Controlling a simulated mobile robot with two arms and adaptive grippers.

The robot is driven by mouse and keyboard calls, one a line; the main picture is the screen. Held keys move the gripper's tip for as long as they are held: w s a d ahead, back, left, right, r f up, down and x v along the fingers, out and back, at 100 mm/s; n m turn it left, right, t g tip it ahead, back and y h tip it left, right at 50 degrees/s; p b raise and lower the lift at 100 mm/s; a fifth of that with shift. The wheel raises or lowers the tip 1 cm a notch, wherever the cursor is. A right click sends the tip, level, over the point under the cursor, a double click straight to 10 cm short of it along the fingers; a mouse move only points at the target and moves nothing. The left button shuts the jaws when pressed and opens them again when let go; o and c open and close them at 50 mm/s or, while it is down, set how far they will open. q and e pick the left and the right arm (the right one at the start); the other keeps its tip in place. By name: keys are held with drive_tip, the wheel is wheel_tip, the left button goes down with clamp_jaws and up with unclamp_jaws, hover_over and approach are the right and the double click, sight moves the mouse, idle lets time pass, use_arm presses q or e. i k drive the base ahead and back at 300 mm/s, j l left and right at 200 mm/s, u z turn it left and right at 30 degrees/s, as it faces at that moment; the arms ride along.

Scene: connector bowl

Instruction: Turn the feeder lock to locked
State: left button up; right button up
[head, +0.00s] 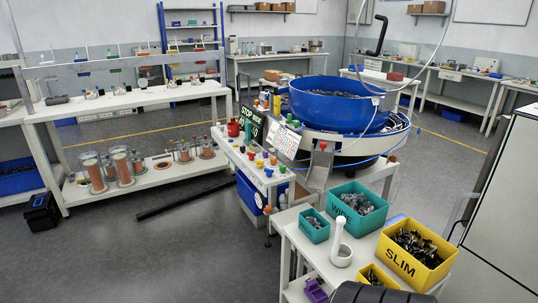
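The blue bowl feeder (312,108) stands on a bench in the middle of the head view, filled with small dark parts. A grey metal chute (319,170) slopes at its front, with a small red piece (323,146) near its top. A sheet with a printed grid (286,139) hangs at the feeder's front left. I cannot tell which part is the feeder lock or how it is set; it is too small or hidden. Neither of my grippers shows in the head view.
A near table holds a yellow SLIM bin (425,283), a green WIDE bin (342,221), a smaller green bin (313,236) and a white mortar-like piece (342,257). A white cabinet (502,205) stands at right. Open floor (170,255) lies at left, with a dark bar (185,199).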

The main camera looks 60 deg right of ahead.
sight(260, 163)
drive_tip(key=i+l+z, duration=0.1)
drive_tip(key=i+z, duration=0.45)
drive_tip(key=z, duration=0.3)
drive_tip(key=i+j+z, duration=0.1)
drive_tip(key=i+z, duration=0.3)
drive_tip(key=i+j+z, duration=0.15)
drive_tip(key=z, duration=0.25)
